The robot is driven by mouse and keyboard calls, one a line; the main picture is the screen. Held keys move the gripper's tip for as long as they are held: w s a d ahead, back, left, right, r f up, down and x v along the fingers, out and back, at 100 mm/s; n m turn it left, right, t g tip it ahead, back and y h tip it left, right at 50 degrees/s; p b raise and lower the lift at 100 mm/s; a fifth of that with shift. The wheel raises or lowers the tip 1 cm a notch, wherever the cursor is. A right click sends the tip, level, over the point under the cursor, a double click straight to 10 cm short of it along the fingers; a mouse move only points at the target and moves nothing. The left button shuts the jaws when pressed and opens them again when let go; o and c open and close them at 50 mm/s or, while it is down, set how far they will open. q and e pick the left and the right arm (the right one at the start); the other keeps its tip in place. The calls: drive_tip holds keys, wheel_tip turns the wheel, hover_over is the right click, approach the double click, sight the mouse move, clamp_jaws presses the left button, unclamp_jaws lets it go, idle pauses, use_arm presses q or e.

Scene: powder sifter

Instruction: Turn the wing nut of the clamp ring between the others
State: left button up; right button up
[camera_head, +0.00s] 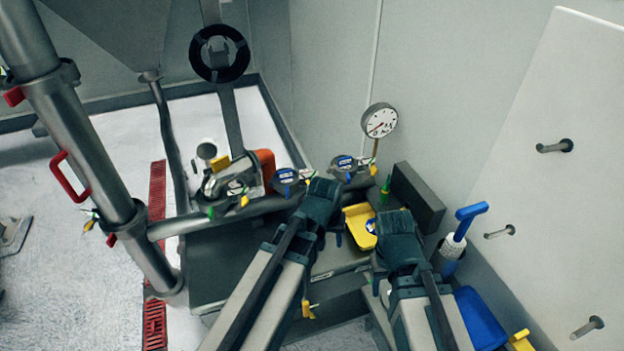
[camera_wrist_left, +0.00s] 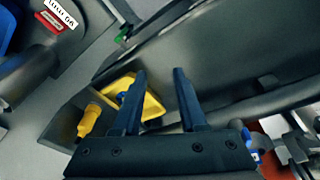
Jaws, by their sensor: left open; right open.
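A grey pipe (camera_head: 262,207) runs across the middle of the head view. Several clamps with small coloured wing nuts sit along it. One clamp (camera_head: 237,188) is at the left. Another clamp (camera_head: 306,174) is near the middle, just left of my left gripper (camera_head: 324,188). I cannot tell clearly which ring lies between the others; the nuts are small and partly covered. In the left wrist view my left gripper (camera_wrist_left: 160,72) has its fingers apart and nothing held, with the dark pipe (camera_wrist_left: 225,85) beyond. My right gripper (camera_head: 398,217) is open near the yellow tray.
A yellow tray (camera_head: 356,216) lies between the two grippers. It also shows in the left wrist view (camera_wrist_left: 152,106), beside a yellow bottle (camera_wrist_left: 90,119). A round gauge (camera_head: 379,119) stands behind. A blue-handled brush (camera_head: 468,213) and a pegged board (camera_head: 560,90) are at the right.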

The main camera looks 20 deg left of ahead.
use_arm(q)
drive_tip(key=w+a+r+n+t+p, duration=0.45)
drive_tip(key=w+a+r+n, duration=0.25)
drive_tip(key=w+a+r, duration=0.4)
use_arm(e)
wheel_tip(320, 180, up, 7)
use_arm(q)
drive_tip(key=shift+h, duration=0.3)
drive_tip(key=b+x, duration=0.3)
drive_tip(key=x, duration=0.2)
drive_tip(key=b+x, duration=0.4)
drive_tip(key=x, duration=0.1)
drive_tip(key=a+b+x, duration=0.1)
drive_tip(key=b+x, duration=0.3)
drive_tip(key=x, duration=0.1)
drive_tip(key=shift+f, duration=0.15)
use_arm(e)
wheel_tip(320, 180, down, 12)
drive_tip(key=shift+r, duration=0.15)
use_arm(q)
drive_tip(key=shift+c, duration=0.3)
clamp_jaws()
